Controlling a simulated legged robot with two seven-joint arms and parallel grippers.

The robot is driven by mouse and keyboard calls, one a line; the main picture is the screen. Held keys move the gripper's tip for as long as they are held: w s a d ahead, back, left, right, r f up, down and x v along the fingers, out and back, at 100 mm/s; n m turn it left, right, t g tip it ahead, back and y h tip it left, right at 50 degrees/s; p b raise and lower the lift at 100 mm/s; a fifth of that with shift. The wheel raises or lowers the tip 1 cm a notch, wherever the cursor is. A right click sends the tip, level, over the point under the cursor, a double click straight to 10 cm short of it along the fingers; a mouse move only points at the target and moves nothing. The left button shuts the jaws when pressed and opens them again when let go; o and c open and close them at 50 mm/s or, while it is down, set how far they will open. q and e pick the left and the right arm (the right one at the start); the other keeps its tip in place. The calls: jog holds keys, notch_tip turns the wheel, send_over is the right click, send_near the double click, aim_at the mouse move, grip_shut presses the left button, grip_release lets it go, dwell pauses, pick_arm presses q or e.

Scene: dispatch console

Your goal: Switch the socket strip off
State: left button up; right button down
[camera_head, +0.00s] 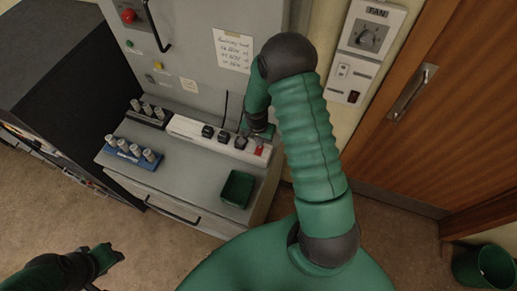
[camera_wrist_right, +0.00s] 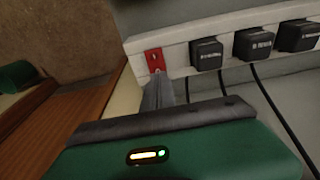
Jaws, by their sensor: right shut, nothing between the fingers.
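The white socket strip (camera_head: 187,126) lies along the back of the grey console top, with several black plugs in it. Its red switch (camera_head: 259,150) is at the strip's right end. In the right wrist view the red switch (camera_wrist_right: 155,61) sits at the strip's left end, with a small pale mark on it. My right gripper (camera_wrist_right: 157,84) is shut and empty, its grey fingertips just below the switch; I cannot tell if they touch it. In the head view my right gripper (camera_head: 262,131) is partly hidden by its arm. My left gripper (camera_head: 105,262) is low at bottom left, away from the console.
A dark green tray (camera_head: 236,188) sits on the console front. A blue holder (camera_head: 128,155) and a black holder (camera_head: 147,116) with grey cylinders stand to the left. Black cables hang from the plugs (camera_wrist_right: 252,45). A wooden door (camera_head: 430,120) is at right.

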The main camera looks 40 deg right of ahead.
jog(key=shift+s, duration=0.1)
jog(key=shift+f+b, duration=0.65)
jog(key=shift+f, duration=0.1)
dwell(0.5)
notch_tip(320, 180, up, 7)
jog(key=p, duration=0.5)
dwell(0.5)
